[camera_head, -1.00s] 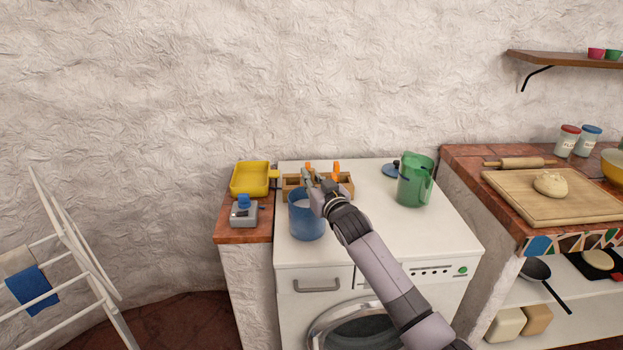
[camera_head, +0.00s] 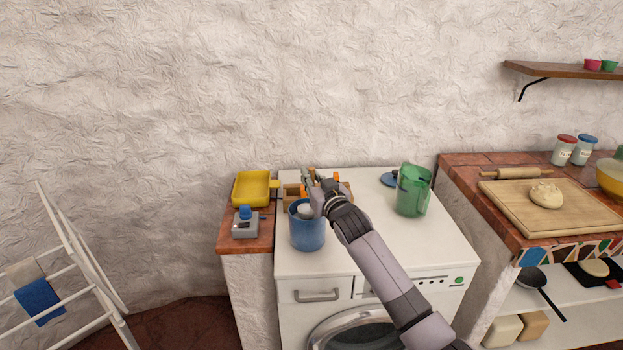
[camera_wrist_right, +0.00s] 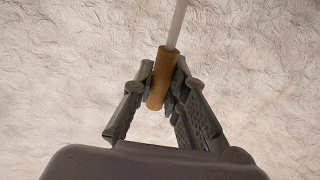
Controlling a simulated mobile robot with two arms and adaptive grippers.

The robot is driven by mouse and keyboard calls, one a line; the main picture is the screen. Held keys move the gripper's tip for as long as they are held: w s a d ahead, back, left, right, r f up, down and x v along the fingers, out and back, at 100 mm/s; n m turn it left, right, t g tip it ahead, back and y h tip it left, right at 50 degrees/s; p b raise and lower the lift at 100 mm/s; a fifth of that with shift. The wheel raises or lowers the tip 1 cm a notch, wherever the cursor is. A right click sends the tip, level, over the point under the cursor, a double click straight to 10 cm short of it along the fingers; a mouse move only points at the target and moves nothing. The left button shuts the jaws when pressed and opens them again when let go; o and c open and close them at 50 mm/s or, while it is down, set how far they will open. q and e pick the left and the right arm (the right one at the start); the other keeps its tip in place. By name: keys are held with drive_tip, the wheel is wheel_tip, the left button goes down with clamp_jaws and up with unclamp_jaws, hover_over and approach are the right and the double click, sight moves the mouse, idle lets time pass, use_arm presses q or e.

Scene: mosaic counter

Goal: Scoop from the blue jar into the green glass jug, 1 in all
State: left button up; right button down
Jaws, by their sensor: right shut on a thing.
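The blue jar (camera_head: 308,234) stands open on the white washing machine, near its left side. The green glass jug (camera_head: 412,192) stands upright to the right, near the back. My right gripper (camera_head: 318,184) is just above and behind the jar. In the right wrist view it is shut on the brown handle (camera_wrist_right: 161,80) of a tool with a pale shaft (camera_wrist_right: 177,24). The tool's far end is outside that view. A pale rounded shape (camera_head: 305,211) shows in the jar's mouth; I cannot tell whether it is the tool's bowl or the contents. My left gripper is out of view.
A wooden box (camera_head: 291,192) with orange-handled things stands behind the jar. A blue lid (camera_head: 388,180) lies beside the jug. A yellow tray (camera_head: 251,189) and a grey-blue device (camera_head: 245,224) are at left. The washing machine top (camera_head: 367,214) is clear between jar and jug.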

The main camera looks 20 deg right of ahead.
drive_tip(key=shift+r+p, duration=2.35)
drive_tip(key=shift+r, duration=0.65)
drive_tip(key=shift+f, duration=0.1)
